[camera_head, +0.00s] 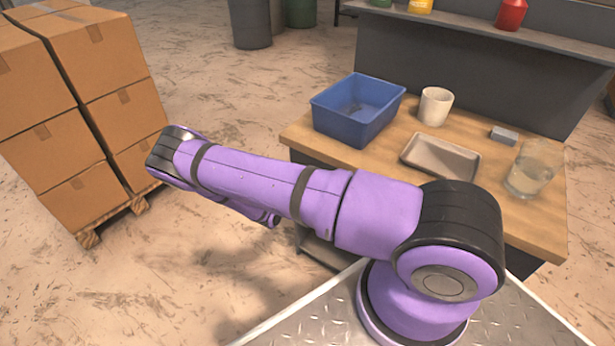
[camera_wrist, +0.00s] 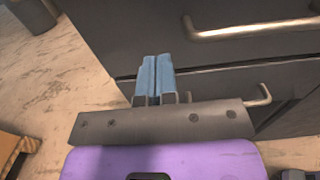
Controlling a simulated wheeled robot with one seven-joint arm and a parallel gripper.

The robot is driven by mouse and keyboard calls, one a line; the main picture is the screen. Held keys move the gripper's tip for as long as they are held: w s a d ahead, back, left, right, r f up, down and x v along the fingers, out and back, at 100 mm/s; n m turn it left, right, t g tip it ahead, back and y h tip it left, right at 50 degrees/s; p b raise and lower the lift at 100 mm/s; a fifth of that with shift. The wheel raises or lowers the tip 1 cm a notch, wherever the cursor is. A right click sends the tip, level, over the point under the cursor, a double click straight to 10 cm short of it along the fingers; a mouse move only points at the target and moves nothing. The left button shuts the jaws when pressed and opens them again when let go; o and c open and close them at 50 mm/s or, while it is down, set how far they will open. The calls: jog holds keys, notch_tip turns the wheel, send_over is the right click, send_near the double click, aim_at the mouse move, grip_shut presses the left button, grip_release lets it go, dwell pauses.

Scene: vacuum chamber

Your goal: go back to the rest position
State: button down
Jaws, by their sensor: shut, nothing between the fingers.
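My gripper (camera_wrist: 154,72) shows in the wrist view, its two blue fingers side by side and shut with nothing between them. It points toward a dark drawer front with metal handles. In the head view my purple arm reaches across to the left, in front of the wooden-topped bench (camera_head: 400,150). My gripper is hidden there behind the arm.
On the bench are a blue bin (camera_head: 360,122), a white cup (camera_head: 435,106), a shallow tray (camera_head: 422,170), a grey block (camera_head: 504,135) and a clear glass (camera_head: 533,170). Stacked cardboard boxes (camera_head: 50,145) stand on a pallet at left. The floor between is clear. Drawer handles (camera_wrist: 250,30) stick out.

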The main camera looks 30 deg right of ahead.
jog(key=v, duration=0.8)
jog(key=s+r+m+g+y, duration=0.25)
jog(key=r+m, duration=0.25)
jog(key=r, duration=0.7)
jog(key=s+r+m+g+y, duration=0.1)
jog(key=r+m+g+y, duration=0.3)
jog(key=r, duration=0.7)
jog(key=s+r+m+g+y, duration=0.25)
jog(key=r+m, duration=0.35)
jog(key=r, duration=0.6)
jog(key=s+a+r+m+t+y, duration=0.2)
jog(key=s+r+m+t+y, duration=0.1)
jog(key=s+r, duration=0.8)
jog(key=s+a+r+m+t+y, duration=0.1)
jog(key=s+r+m+t+y, duration=0.3)
jog(key=s+r, duration=0.7)
jog(key=s, duration=0.2)
jog(key=shift+s+a+t+y, duration=0.3)
jog(key=shift+s+a, duration=0.1)
jog(key=c, duration=1.8)
grip_release()
